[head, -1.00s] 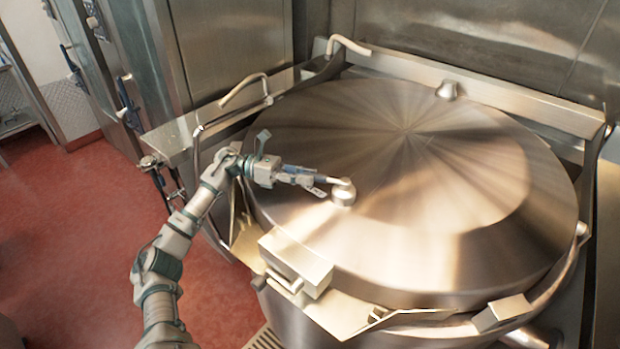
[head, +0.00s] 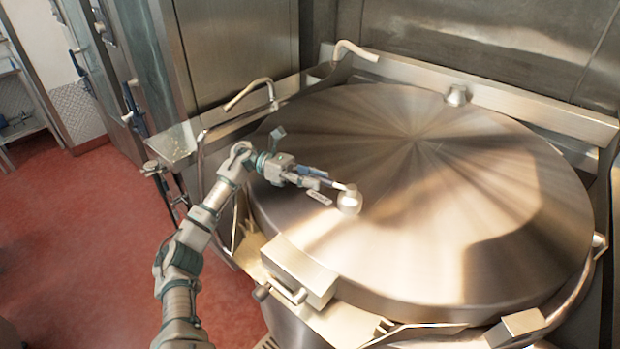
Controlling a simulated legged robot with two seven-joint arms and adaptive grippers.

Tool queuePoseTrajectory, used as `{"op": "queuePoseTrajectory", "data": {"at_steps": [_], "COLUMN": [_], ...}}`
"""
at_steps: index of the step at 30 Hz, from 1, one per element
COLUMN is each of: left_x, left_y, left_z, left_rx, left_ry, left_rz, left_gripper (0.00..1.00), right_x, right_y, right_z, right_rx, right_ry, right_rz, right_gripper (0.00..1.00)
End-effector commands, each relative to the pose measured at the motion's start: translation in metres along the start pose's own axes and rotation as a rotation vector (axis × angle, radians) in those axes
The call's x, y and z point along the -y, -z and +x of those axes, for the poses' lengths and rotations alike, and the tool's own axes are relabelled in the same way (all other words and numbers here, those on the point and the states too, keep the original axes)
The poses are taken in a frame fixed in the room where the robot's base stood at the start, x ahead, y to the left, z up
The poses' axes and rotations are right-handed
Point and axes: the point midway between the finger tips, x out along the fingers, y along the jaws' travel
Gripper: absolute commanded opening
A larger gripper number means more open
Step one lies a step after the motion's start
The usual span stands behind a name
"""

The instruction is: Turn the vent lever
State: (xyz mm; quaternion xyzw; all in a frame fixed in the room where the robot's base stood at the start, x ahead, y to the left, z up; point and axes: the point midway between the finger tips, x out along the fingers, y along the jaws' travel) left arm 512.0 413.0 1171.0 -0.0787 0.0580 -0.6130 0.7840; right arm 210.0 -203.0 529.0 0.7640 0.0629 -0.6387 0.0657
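The vent lever (head: 340,186) is a short metal arm on a small round metal knob (head: 349,203), on the front left part of the kettle's lid (head: 450,190). My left gripper (head: 325,187) comes in low over the lid from the left, at the lever's end. Its two fingers look spread apart, one on the far side and one on the near side. The lever's tip lies at or just between the fingertips; I cannot tell if they touch it. My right gripper is not in view.
The large round lid is shut on the kettle. A second small metal fitting (head: 457,96) stands at the lid's back edge. A bent pipe handle (head: 248,92) rises at the left, and a boxy latch (head: 300,270) sits at the front. Red floor lies left.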

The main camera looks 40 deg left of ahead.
Motion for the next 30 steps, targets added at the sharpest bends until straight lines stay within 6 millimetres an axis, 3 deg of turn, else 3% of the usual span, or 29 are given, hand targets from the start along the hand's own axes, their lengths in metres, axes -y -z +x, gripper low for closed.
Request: {"op": "queuePoseTrajectory", "data": {"at_steps": [11, 24, 30], "left_x": [-0.003, -0.002, -0.002], "left_y": [0.003, 0.0, 0.0], "left_z": [-0.012, -0.095, -0.112], "left_rx": [0.004, 0.002, -0.003], "left_ry": [-0.003, -0.004, -0.002], "left_rz": [-0.003, 0.0, -0.001], "left_gripper": [0.46, 0.46, 0.46], "right_x": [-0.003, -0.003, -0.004], "right_y": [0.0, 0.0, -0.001], "right_z": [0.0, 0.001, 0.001], "right_rx": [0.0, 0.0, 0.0], "right_ry": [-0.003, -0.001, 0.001], "right_rz": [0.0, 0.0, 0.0], "right_gripper": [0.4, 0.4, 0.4]}}
